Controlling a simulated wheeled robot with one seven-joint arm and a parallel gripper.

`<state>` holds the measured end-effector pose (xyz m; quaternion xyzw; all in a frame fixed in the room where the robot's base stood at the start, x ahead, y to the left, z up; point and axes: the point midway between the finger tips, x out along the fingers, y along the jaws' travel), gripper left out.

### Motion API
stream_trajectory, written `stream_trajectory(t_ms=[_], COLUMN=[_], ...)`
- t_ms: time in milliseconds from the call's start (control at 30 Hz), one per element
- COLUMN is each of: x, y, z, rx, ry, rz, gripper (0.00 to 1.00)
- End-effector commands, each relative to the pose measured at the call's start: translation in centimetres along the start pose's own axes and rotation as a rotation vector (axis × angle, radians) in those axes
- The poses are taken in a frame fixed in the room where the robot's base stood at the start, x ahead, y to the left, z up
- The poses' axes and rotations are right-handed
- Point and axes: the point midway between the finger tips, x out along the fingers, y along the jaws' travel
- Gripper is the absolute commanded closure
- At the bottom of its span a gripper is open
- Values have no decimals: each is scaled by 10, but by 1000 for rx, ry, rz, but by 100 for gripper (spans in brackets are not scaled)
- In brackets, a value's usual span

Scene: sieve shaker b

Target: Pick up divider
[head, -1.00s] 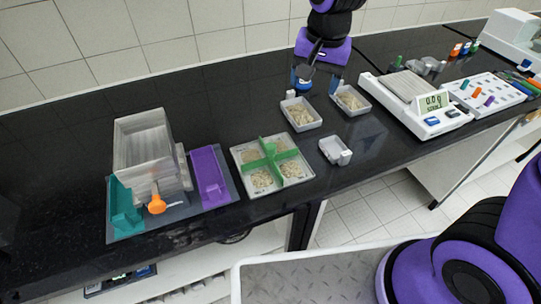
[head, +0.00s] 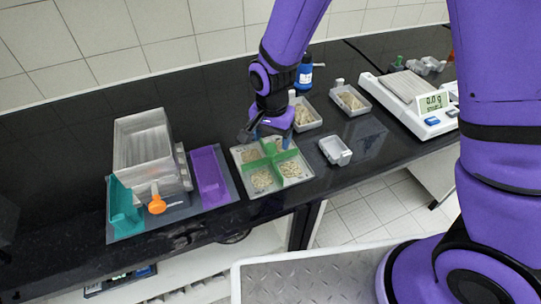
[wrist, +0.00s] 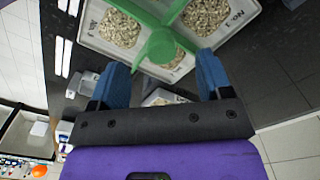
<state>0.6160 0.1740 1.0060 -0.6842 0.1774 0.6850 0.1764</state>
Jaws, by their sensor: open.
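The divider (head: 270,152) is a green cross standing in a square, light-coloured tray (head: 249,192). It splits the tray into compartments of pale grains. My gripper (head: 268,136) is over the back part of the tray and hides some of the divider there. In the wrist view, the two blue fingers of my gripper (wrist: 163,64) are apart with nothing held between them. The divider's round green centre (wrist: 160,45) shows just beyond the fingertips, between their lines. I cannot tell the exact height gap.
Small white trays (head: 335,150) sit to the right and behind. A scale (head: 432,120) is farther right. The counter's front edge is close.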

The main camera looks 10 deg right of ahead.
Motion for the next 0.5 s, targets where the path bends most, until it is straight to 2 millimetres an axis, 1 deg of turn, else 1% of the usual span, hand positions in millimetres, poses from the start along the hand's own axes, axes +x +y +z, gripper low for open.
stream_trajectory(t_ms=[167,400,500], x=[11,43,51], y=[0,-2,-2], z=[1,3,3], rx=[0,0,-1], ry=[-1,-1,0], rz=[1,2,0], gripper=[28,28,28])
